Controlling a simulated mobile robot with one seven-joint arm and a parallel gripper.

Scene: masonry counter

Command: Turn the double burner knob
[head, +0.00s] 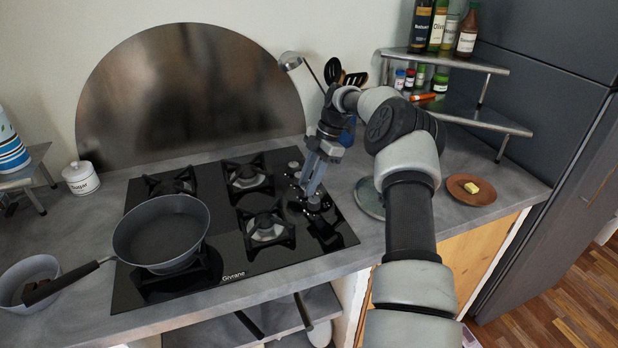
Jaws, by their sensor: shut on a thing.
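My gripper (308,192) points down at this row and is shut on a knob (314,203) near the middle of the right edge. The fingers hide part of the knob and its neighbours. I cannot read any marking that tells which burner it serves. Another knob (294,165) shows at the back of the row.
A grey frying pan (162,235) stands on the front left burner. A small pot (28,280) is at the far left. A utensil holder stands behind my gripper. A plate with a yellow piece (473,188) and a spice shelf (455,60) are at right.

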